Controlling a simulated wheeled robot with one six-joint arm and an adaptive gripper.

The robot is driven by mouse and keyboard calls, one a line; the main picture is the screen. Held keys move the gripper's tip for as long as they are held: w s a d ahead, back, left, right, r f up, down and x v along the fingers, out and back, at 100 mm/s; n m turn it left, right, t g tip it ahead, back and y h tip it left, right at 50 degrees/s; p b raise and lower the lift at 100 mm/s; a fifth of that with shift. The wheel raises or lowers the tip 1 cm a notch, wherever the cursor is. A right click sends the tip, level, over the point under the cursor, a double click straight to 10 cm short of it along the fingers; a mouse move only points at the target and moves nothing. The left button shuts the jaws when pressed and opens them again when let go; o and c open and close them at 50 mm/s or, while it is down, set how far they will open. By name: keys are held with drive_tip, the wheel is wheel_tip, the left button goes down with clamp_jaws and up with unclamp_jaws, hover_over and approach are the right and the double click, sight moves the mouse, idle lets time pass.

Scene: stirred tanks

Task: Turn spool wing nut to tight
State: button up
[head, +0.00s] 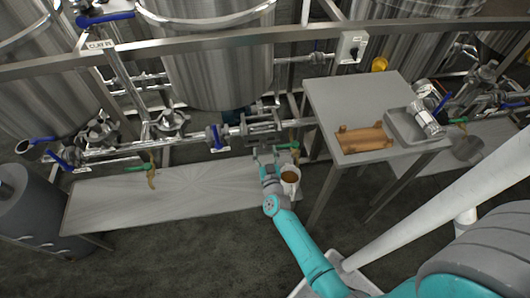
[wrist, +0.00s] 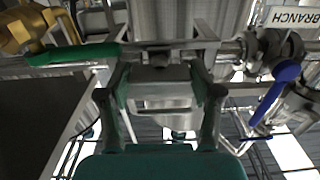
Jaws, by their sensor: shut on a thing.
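The pipe spool (head: 262,128) is a short steel section on the pipe run under the middle tank, with clamp fittings around it. My gripper (head: 266,151) reaches up to its front side. In the wrist view my gripper (wrist: 160,72) has its two dark green fingers on either side of a small grey metal part under the pipe, which I take to be the spool wing nut (wrist: 157,57). The fingers are shut on it. Its wings are too small and dark to tell their angle, and the finger pads hide its ends.
A green valve handle (wrist: 72,54) lies close left of my gripper in the wrist view, and a blue handle (wrist: 276,88) is on the right. A steel table (head: 350,100) with a brown part (head: 362,138) stands right.

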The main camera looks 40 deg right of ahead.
drive_tip(key=m, duration=0.4)
drive_tip(key=shift+m, duration=0.3)
drive_tip(key=m, duration=0.4)
drive_tip(key=shift+m, duration=4.5)
drive_tip(key=o, duration=1.1)
drive_tip(key=shift+o, duration=0.2)
